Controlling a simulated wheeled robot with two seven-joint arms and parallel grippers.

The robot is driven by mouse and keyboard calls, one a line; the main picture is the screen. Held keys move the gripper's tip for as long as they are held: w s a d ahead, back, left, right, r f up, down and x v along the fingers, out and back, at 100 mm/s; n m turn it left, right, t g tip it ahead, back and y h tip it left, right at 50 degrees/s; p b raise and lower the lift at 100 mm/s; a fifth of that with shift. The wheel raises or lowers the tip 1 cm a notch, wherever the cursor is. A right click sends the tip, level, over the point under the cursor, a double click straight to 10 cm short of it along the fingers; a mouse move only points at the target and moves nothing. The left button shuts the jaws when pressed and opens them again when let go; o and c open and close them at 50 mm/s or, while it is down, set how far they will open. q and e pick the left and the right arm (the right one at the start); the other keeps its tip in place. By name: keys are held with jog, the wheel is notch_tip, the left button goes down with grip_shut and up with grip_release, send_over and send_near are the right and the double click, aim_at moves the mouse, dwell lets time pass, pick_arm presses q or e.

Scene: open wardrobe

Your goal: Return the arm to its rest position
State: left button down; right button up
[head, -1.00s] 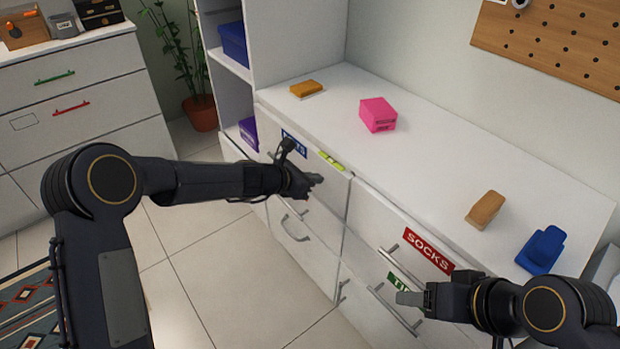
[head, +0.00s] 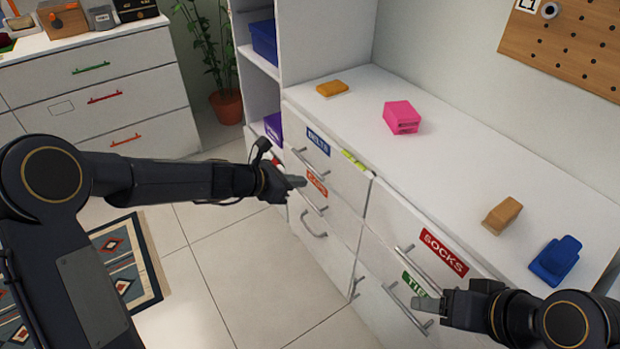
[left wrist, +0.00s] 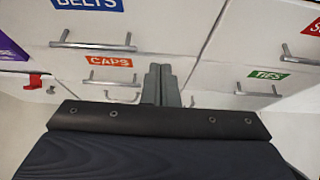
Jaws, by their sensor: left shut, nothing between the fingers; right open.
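My left gripper (head: 294,182) is shut and empty, in front of the drawers labelled belts (head: 318,143) and caps (head: 317,184). In the left wrist view its two fingers (left wrist: 160,85) lie together, with the caps label (left wrist: 110,61) behind them to the left and nothing between them. My right gripper (head: 428,305) is at the lower right of the head view, in front of the ties label (head: 415,284). It is open, and nothing shows in its jaws.
The white counter (head: 440,165) holds a pink box (head: 402,117), a yellow-orange item (head: 332,88), a tan block (head: 502,216) and a blue object (head: 556,260). The socks drawer label (head: 444,252) is near my right gripper. Open floor (head: 225,240) lies left of the drawers.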

pick_arm(q)
jog(key=s+a+r+m+y, duration=0.1)
jog(key=s+a+r+m, duration=0.35)
jog(key=s+m, duration=0.2)
jog(key=s+a+r+m, duration=0.3)
jog(key=s+r+m, duration=0.2)
jog(key=s, duration=0.3)
jog(key=s+a+f+m+y, duration=0.1)
jog(key=s+a+m+y, duration=0.2)
jog(key=s, duration=0.4)
jog(key=s+a+f+m+g+y, duration=0.1)
jog(key=s+a+m, duration=0.3)
jog(key=s+m, duration=0.15)
jog(key=s+a+f+m+y, duration=0.1)
jog(key=s+a+f+m, duration=0.15)
jog(key=s, duration=0.45)
notch_tip(320, 180, up, 18)
jog(key=p, duration=1.7)
jog(key=shift+w+m, duration=0.2)
jog(key=shift+m, duration=0.15)
